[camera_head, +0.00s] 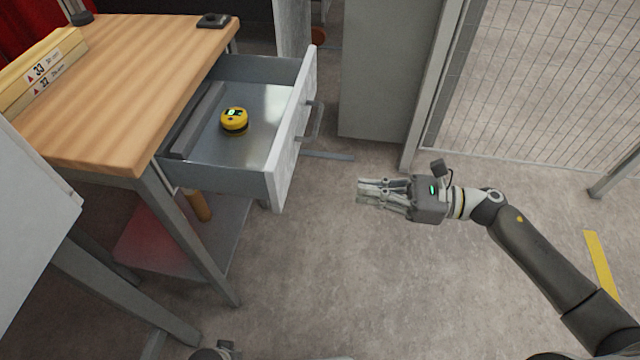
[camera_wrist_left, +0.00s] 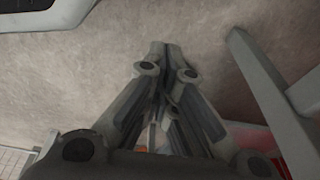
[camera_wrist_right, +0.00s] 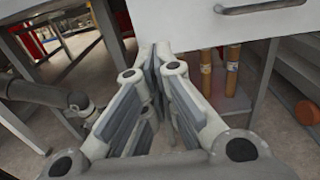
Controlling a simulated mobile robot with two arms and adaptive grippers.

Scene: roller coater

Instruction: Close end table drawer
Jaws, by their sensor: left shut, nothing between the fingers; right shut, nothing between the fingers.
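The end table (camera_head: 120,80) has a wooden top and grey metal legs. Its drawer (camera_head: 293,135) is pulled out to the right, with a white front and a grey handle (camera_head: 312,122) on it. A yellow round device (camera_head: 234,121) lies inside the drawer. My right gripper (camera_head: 362,191) is shut and empty, to the right of the drawer front and apart from it. In the right wrist view the drawer front (camera_wrist_right: 210,25) and its handle (camera_wrist_right: 262,6) show beyond the shut fingers (camera_wrist_right: 162,50). My left gripper (camera_wrist_left: 165,48) is shut and empty, over the floor; the head view shows little of it.
A grey cabinet (camera_head: 385,70) stands behind the drawer, beside a mesh fence (camera_head: 540,80). A lower shelf (camera_head: 165,240) under the table holds a brown cylinder (camera_head: 198,205). A white panel (camera_head: 30,220) is at the left. The floor (camera_head: 400,285) around my right gripper is clear.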

